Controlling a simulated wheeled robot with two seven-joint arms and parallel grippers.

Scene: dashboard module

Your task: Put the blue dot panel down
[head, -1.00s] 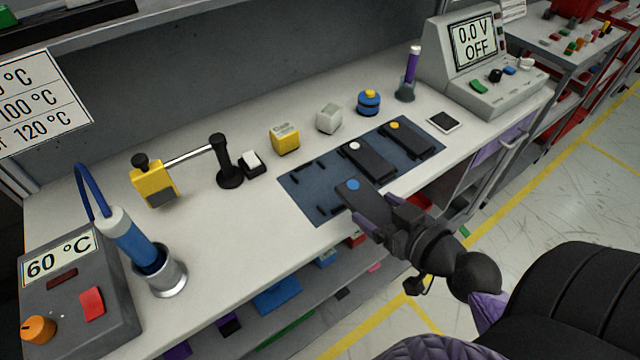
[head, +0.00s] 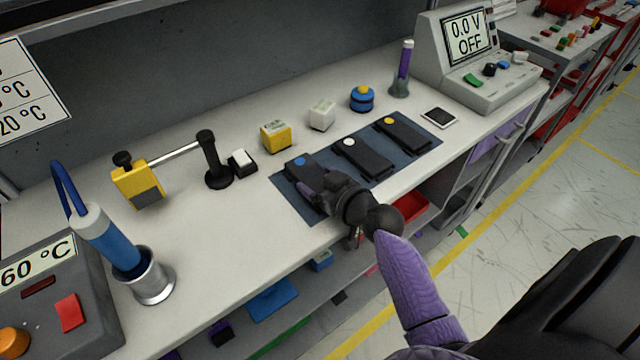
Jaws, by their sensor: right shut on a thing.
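The blue dot panel (head: 302,167) is a dark, flat, oblong panel with a blue dot near its far end. It lies over the left part of the dark blue mat (head: 297,202), in line with the other two panels. My right gripper (head: 318,188) is shut on its near end. Whether the panel touches the mat cannot be told. The white dot panel (head: 364,158) and the yellow dot panel (head: 407,135) lie on the mat to its right. My left gripper is not in view.
Behind the mat stand a yellow block (head: 276,137), a pale block (head: 321,115) and a blue round item (head: 362,99). A black post stand (head: 213,160) is to the left. A soldering iron (head: 110,240) and its station are at the front left. The white bench (head: 225,235) is clear left of the mat.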

